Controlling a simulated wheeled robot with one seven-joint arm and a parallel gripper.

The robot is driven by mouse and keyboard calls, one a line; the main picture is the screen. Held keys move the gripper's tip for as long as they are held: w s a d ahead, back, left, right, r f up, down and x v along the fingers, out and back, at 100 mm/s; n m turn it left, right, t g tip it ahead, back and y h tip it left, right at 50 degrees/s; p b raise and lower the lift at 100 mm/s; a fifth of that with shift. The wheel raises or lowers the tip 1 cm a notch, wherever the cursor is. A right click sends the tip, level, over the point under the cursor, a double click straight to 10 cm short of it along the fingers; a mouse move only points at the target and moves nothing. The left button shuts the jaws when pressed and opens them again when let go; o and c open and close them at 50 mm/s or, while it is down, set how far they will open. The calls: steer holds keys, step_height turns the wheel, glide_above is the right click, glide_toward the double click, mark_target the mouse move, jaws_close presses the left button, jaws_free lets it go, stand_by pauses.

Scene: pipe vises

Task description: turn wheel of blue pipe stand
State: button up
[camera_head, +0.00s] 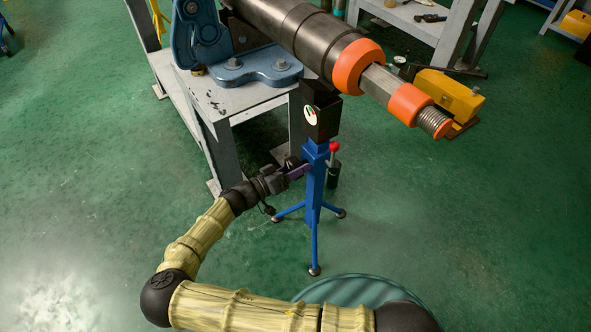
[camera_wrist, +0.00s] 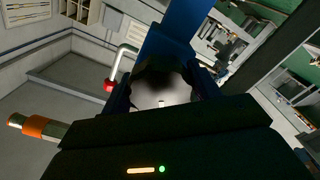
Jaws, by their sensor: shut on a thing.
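The blue pipe stand (camera_head: 316,190) stands on three legs on the green floor, with a dark head on top under the pipe. Its blue post also shows in the wrist view (camera_wrist: 182,38). My gripper (camera_head: 303,169) reaches the left side of the post at mid height. In the wrist view a dark round wheel (camera_wrist: 162,72) sits between the fingers, against the post. My gripper is shut on this wheel. In the head view the wheel is mostly hidden by the gripper. A red-ball lever (camera_head: 335,147) is on the post's right side; the red ball shows in the wrist view (camera_wrist: 109,86).
A dark pipe (camera_head: 300,35) with orange rings (camera_head: 358,66) runs above the stand. A blue vise (camera_head: 245,65) sits on a grey table (camera_head: 222,102) at left. A yellow block (camera_head: 450,95) stands at right. The floor at right is clear.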

steer(key=m+b, duration=0.1)
steer(key=m, duration=0.1)
steer(key=m+b, duration=0.1)
steer(key=m, duration=0.1)
steer(key=shift+f, duration=0.35)
steer(key=shift+r+m+b, duration=0.1)
steer(key=shift+m+b, duration=0.5)
steer(key=shift+m, duration=0.4)
steer(key=shift+a, duration=0.1)
steer(key=o, duration=1)
steer(key=shift+r, duration=0.1)
steer(key=p+v, duration=0.3)
steer(key=v, duration=1.4)
steer(key=shift+s+a, duration=0.15)
